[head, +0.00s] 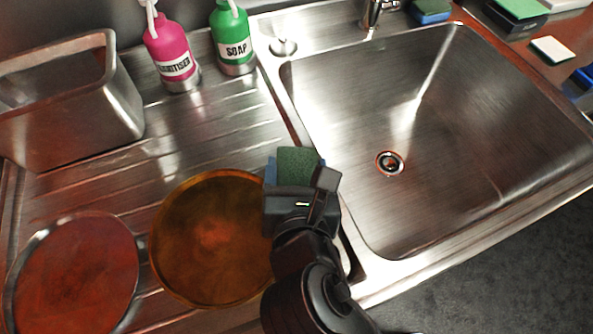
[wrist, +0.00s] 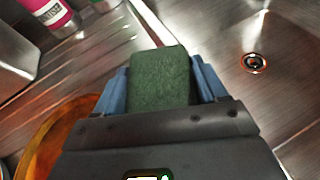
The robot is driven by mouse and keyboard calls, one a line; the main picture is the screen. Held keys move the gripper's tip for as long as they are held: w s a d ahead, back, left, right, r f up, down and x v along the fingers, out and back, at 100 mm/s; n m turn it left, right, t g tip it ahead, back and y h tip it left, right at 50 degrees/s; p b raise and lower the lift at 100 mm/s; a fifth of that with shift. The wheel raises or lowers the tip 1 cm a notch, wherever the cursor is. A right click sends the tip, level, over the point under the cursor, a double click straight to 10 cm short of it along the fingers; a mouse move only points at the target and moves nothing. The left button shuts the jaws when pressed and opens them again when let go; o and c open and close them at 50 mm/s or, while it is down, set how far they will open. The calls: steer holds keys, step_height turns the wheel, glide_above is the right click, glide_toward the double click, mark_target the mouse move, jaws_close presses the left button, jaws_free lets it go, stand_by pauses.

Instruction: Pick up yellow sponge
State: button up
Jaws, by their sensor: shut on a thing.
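A sponge (head: 298,160) shows its dark green scouring face; no yellow side of it is visible. My gripper (head: 296,172) is shut on it, with a blue finger on either side. The wrist view shows the green face of the sponge (wrist: 160,78) between the blue fingers of my gripper (wrist: 160,90). The gripper is over the strip between the drainboard and the sink, beside the round brown pan. The sponge's underside is hidden, and I cannot tell whether it touches the surface.
The empty steel sink (head: 450,130) with its drain (head: 390,163) is at right. A brown pan (head: 205,240) and a reddish pan (head: 75,275) lie on the drainboard. A steel bin (head: 70,110), pink sanitiser bottle (head: 172,55) and green soap bottle (head: 232,40) stand behind.

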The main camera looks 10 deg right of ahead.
mark_target(296, 172)
steer(key=shift+r, duration=0.15)
step_height(296, 172, up, 4)
steer(key=shift+r+p, duration=0.15)
steer(key=shift+p, duration=0.15)
steer(key=d+r, duration=0.2)
steer(key=d, duration=0.2)
steer(key=d+r+p, duration=0.1)
steer(key=d+r, duration=0.1)
steer(key=d, duration=0.1)
steer(key=d+r, duration=0.2)
steer(key=d, duration=0.2)
steer(key=shift+w+d+r+p, duration=0.1)
steer(key=shift+d+r+p, duration=0.15)
steer(key=shift+d+p, duration=0.1)
